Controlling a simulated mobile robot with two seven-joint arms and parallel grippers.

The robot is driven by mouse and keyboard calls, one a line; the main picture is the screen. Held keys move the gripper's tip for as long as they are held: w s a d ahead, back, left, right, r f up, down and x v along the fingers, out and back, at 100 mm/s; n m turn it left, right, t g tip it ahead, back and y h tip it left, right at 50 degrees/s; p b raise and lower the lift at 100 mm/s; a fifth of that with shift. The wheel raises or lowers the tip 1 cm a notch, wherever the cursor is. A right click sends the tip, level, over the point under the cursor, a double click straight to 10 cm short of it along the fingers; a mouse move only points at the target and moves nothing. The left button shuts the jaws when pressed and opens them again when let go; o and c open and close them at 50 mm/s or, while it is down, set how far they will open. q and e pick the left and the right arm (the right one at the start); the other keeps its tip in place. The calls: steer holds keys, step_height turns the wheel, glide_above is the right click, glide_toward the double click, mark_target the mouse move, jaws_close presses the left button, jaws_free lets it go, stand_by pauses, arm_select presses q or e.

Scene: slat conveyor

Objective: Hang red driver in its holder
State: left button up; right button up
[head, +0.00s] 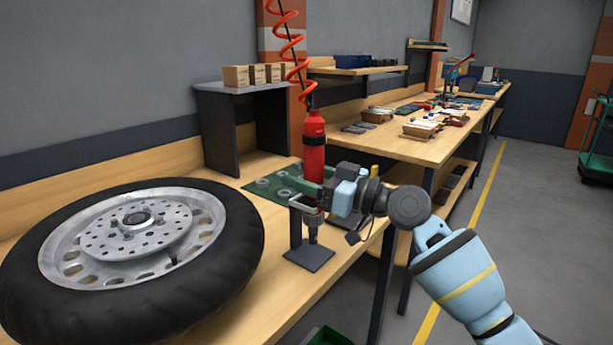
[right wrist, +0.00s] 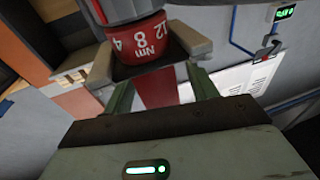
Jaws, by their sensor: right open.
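The red driver (head: 314,150) hangs upright below a coiled red cord. Its lower end is at the dark holder stand (head: 309,256), with a grey tip showing below the holder's top. I cannot tell exactly how it is seated. My right gripper (head: 308,188) is at the driver's lower body, reaching in from the right. In the right wrist view the red driver (right wrist: 138,42), with white lettering, is between the spread fingers of the right gripper (right wrist: 142,70). The right gripper is open, partly hiding the driver. My left gripper is not in view.
A large tyred wheel (head: 135,230) lies on the near bench at left. A green mat (head: 262,186) with metal rings is behind the holder. A dark shelf (head: 218,130) carries small boxes. Another bench (head: 420,148) with tools stands farther back.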

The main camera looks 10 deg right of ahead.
steer(key=shift+f, duration=0.15)
steer(key=v, duration=0.3)
steer(key=shift+s+d+f+b, duration=0.1)
steer(key=shift+d+b, duration=0.1)
steer(key=shift+b, duration=0.15)
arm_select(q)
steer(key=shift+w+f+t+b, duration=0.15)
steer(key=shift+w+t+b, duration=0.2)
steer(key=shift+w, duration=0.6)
arm_select(e)
steer(key=v, duration=0.4)
steer(key=shift+s+d, duration=0.15)
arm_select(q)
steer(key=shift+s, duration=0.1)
